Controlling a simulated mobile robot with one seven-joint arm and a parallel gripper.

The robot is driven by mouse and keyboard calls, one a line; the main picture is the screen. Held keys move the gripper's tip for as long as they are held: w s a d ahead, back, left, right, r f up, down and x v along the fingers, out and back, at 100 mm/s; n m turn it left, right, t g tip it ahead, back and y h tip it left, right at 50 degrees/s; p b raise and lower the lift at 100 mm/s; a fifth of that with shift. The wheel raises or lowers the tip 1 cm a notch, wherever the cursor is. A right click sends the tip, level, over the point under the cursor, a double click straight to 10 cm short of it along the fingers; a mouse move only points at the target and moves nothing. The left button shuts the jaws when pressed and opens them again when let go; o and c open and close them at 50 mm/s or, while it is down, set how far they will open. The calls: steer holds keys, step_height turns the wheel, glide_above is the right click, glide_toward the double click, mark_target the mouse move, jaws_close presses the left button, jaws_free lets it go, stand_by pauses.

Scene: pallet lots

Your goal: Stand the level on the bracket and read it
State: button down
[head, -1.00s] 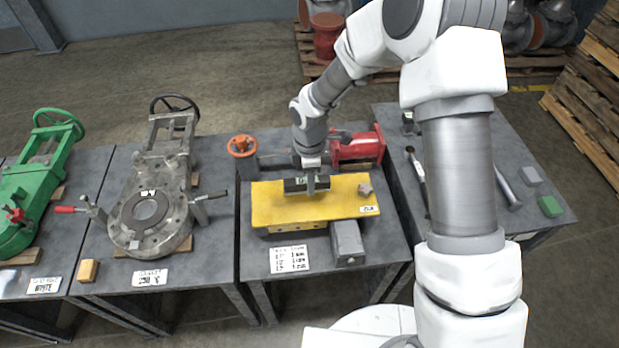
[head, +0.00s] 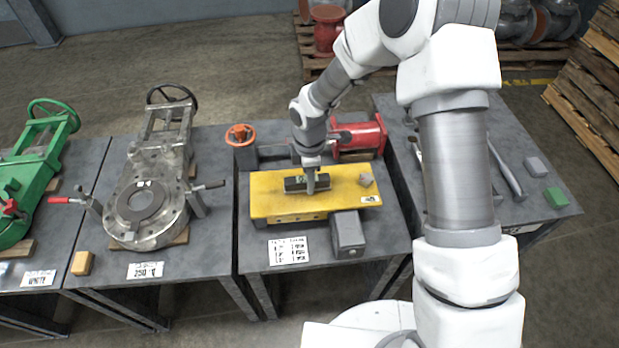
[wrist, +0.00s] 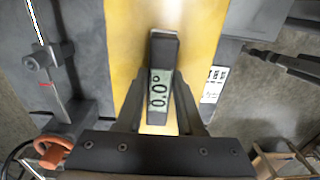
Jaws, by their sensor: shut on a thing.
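The level is a dark bar (head: 293,185) with a pale display, lying along the top of the yellow bracket (head: 270,205) in the head view. In the wrist view the level (wrist: 164,50) shows a display that reads 0.0°. It appears to rest on the yellow surface (wrist: 205,30), though contact underneath is hidden. My gripper (head: 311,190) comes down from above at the level's middle. In the wrist view my gripper (wrist: 160,115) has one finger on each side of the level and is shut on it.
A grey box (head: 348,234) stands against the bracket's front right. A written card (head: 289,250) lies in front.

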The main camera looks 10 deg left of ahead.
steer(key=shift+f, duration=0.2)
steer(key=shift+c, duration=2.2)
jaws_free()
steer(key=shift+r, duration=0.1)
step_height(320, 180, up, 18)
steer(key=p, duration=0.3)
steer(key=s+d+r+m+t+p, duration=0.1)
steer(key=s+d+r+m+p, duration=0.1)
steer(key=d+r+m, duration=0.45)
steer(key=s+d+r+m+t+p, duration=0.3)
steer(key=s+d+r+m+t, duration=0.1)
steer(key=s+d+r+m, duration=1)
steer(key=shift+s+r+t, duration=0.3)
steer(key=shift+s+r, duration=0.9)
steer(key=shift+s, duration=0.65)
